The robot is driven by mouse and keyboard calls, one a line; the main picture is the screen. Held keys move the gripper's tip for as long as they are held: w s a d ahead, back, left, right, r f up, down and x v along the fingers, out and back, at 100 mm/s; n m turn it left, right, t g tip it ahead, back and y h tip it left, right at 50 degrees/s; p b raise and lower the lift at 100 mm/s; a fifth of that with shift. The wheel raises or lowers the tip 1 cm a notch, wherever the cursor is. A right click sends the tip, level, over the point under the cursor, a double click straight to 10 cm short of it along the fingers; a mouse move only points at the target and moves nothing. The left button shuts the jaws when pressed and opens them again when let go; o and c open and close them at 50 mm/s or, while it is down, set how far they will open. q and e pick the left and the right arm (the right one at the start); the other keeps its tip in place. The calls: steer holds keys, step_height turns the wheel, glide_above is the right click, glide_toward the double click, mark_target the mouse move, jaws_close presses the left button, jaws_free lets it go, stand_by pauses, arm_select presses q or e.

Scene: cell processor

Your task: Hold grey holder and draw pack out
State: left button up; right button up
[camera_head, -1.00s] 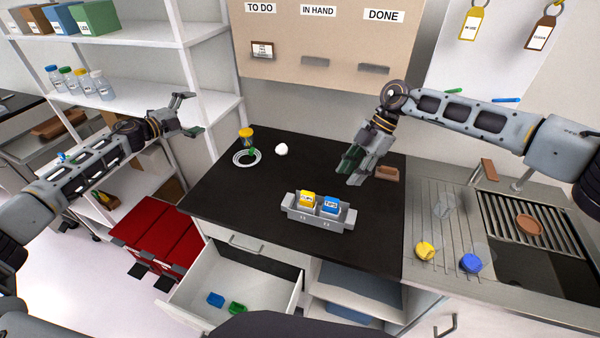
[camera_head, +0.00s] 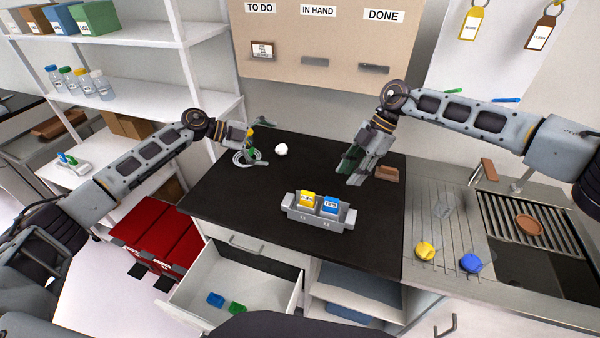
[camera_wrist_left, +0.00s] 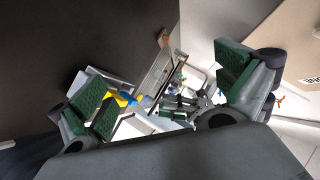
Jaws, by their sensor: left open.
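The grey holder (camera_head: 301,225) stands on the black counter near its front edge. It carries a yellow pack (camera_head: 307,202) at left and a blue pack (camera_head: 330,205) at right, side by side. My left gripper (camera_head: 262,142) is open and empty over the counter's back left, well apart from the holder. In the left wrist view its fingers (camera_wrist_left: 170,85) are spread wide, with small yellow and blue shapes (camera_wrist_left: 125,99) partly behind one finger. My right gripper (camera_head: 352,180) hangs above the counter, behind and right of the holder; its fingers look close together, and their gap is unclear.
A white round object (camera_head: 281,149) lies nearby. An open drawer (camera_head: 265,290) juts out below the counter. The sink (camera_head: 535,250) is at right; white shelves (camera_head: 150,45) stand left.

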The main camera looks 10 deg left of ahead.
mark_target(300, 204)
arm_select(q)
steer(key=s+d+f+n+g+y, duration=0.1)
steer(key=s+d+n+g+y, duration=0.3)
steer(key=s+d+y, duration=0.6)
steer(key=shift+d+g+y, duration=0.4)
steer(key=shift+d+y, duration=0.5)
steer(key=shift+d, duration=0.2)
steer(key=shift+s+f, duration=0.1)
steer(key=shift+f, duration=0.1)
steer(key=shift+f, duration=6.8)
steer(key=c, duration=1.6)
